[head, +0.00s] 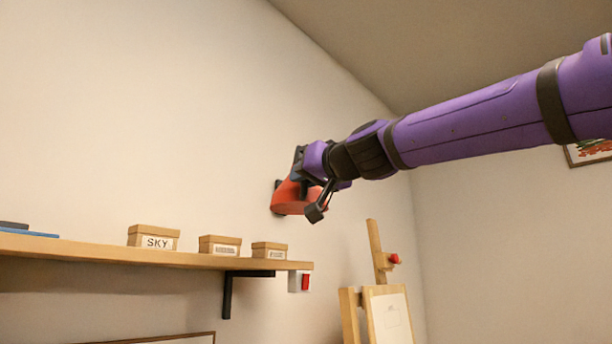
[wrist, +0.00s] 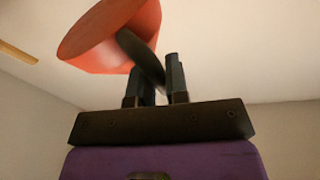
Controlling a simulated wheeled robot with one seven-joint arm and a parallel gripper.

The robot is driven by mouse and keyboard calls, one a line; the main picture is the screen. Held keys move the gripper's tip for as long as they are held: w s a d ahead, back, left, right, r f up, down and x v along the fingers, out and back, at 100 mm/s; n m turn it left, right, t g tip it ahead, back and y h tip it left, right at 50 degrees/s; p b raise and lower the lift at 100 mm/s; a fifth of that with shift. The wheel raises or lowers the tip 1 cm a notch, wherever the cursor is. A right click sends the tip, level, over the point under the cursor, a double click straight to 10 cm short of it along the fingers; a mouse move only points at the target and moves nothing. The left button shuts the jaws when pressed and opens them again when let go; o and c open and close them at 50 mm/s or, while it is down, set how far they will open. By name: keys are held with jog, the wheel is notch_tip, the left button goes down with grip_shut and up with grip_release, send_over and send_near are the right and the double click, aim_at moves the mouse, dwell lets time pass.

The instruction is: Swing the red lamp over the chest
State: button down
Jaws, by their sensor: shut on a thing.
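The red lamp (head: 290,198) is up near the wall, beyond the right end of the shelf. In the head view my gripper (head: 300,168) is at the lamp and partly covers it. In the wrist view the lamp's red shade (wrist: 105,40) opens toward the lower left, and a dark bar runs from it to my gripper (wrist: 158,80). The fingers are shut on this dark part of the lamp. The lamp's mount on the wall is mostly hidden. No chest shows in either view.
A wooden shelf (head: 150,255) on the wall below carries several small boxes, one labelled SKY (head: 154,238). A red switch (head: 305,282) hangs at its right end. An easel (head: 376,305) stands below right. The air around the lamp looks clear.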

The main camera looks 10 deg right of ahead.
jog(key=c, duration=1.1)
grip_release()
jog(key=shift+s, duration=0.1)
jog(key=shift+d, duration=0.1)
jog(key=v, duration=1)
jog(key=shift+s+d, duration=0.1)
jog(key=shift+s, duration=0.3)
jog(key=s+d+f+m+g+h, duration=0.1)
jog(key=s+d+f+g+h, duration=0.2)
jog(key=f, duration=1.1)
jog(key=s+d+f+m+g+h, duration=0.1)
jog(key=s+d+f+g+h, duration=0.2)
jog(key=s+d+f, duration=0.5)
jog(key=s+d+f+m+g+h, duration=0.1)
jog(key=s+d+f+g+h, duration=0.2)
jog(key=f, duration=1.7)
jog(key=shift+s+d+f+g+h, duration=0.15)
jog(key=shift+s+d+g, duration=0.3)
jog(key=shift+s+d, duration=0.25)
jog(key=shift+s+d+f+g+h, duration=0.15)
jog(key=shift+s+d+g, duration=0.35)
jog(key=shift+d, duration=0.35)
